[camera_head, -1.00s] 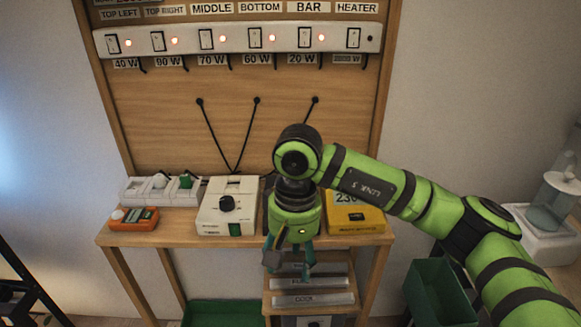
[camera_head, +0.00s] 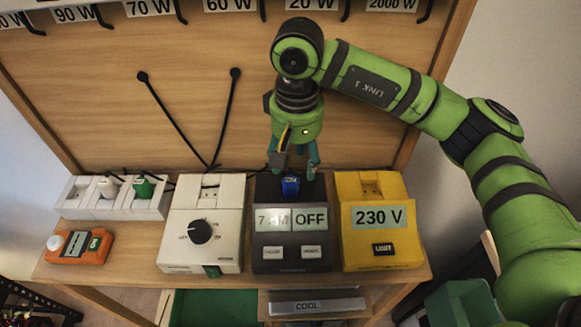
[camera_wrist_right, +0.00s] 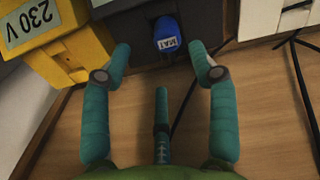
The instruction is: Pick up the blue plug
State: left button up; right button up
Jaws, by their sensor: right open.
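The blue plug (camera_head: 290,187) sits at the top of the dark grey timer box (camera_head: 292,240), which reads "7 AM" and "OFF". In the right wrist view the blue plug (camera_wrist_right: 166,37), with a small white label, lies between the fingertips and a little beyond them. My right gripper (camera_head: 297,170) is open, just above and behind the plug. Its teal fingers show spread and empty in the right wrist view (camera_wrist_right: 162,60). I cannot tell whether a finger touches the plug. My left gripper is not in view.
A white dial box (camera_head: 200,255) stands left of the timer, and a yellow 230 V box (camera_head: 381,250) stands right. A white socket strip (camera_head: 88,212) with a white and a green plug and an orange device (camera_head: 79,247) are farther left. The wooden back panel (camera_head: 330,130) rises behind.

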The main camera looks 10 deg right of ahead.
aim_at(290, 179)
jog(key=shift+s+a+f+p, duration=0.15)
jog(key=shift+a+f+p, duration=0.05)
jog(key=shift+f+p, duration=0.4)
jog(key=shift+s+a+f+p, duration=0.15)
jog(key=shift+f+p, duration=0.35)
jog(key=shift+f, duration=0.1)
jog(key=f, duration=0.1)
jog(key=f+p, duration=0.1)
jog(key=f, duration=0.1)
jog(key=shift+w+a+f, duration=0.15)
jog(key=shift+w+f, duration=0.1)
jog(key=shift+w, duration=0.05)
jog(key=shift+f, duration=0.2)
jog(key=c, duration=1.1)
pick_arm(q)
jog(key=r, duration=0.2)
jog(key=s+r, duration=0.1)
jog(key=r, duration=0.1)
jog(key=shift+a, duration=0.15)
pick_arm(e)
grip_shut()
